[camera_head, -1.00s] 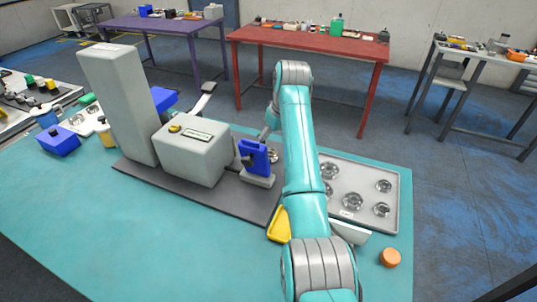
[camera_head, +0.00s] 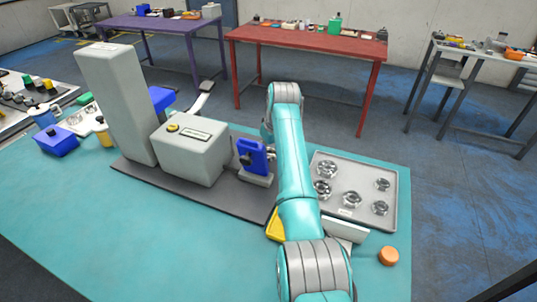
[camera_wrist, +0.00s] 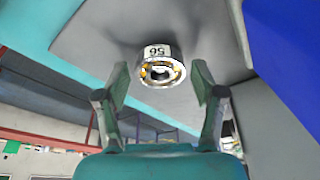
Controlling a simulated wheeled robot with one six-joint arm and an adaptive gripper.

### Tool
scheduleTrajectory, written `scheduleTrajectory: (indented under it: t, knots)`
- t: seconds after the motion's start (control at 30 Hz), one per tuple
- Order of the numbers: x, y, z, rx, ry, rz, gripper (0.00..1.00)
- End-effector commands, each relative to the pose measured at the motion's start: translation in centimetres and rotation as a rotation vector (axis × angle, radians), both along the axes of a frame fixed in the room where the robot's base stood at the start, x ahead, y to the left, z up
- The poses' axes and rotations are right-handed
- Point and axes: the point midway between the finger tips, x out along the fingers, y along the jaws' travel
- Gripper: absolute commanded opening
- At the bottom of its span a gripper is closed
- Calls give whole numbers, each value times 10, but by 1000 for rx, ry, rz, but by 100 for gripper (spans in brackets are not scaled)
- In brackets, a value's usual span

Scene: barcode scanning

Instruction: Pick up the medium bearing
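A silver bearing (camera_wrist: 161,68) with a numbered white label sits on a grey surface in the wrist view. My gripper (camera_wrist: 161,82) is open, with one finger on each side of the bearing and gaps visible between. In the head view my arm hides this bearing and the fingertips. Several more silver bearings of differing sizes lie on the grey tray (camera_head: 388,222) at the right, one of them at the tray's front middle (camera_head: 351,198). I cannot tell from these views which size the bearing at my gripper is.
A blue holder (camera_head: 252,155) stands close beside my arm, and its blue side also fills the right of the wrist view (camera_wrist: 285,50). A grey box machine (camera_head: 190,150) with a tall column is further left. An orange cap (camera_head: 389,256) lies at the front right. The teal table front is clear.

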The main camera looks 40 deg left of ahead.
Motion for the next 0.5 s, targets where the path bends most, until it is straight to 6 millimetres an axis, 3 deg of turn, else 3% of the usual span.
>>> scheduleTrajectory:
  t: [0.03,0.2,0.5]
  knots:
    - [0,0,0,0,0,0,47]
    - [0,0,0,1,0,0,6]
    - [1,0,7,2,-2,0,5]
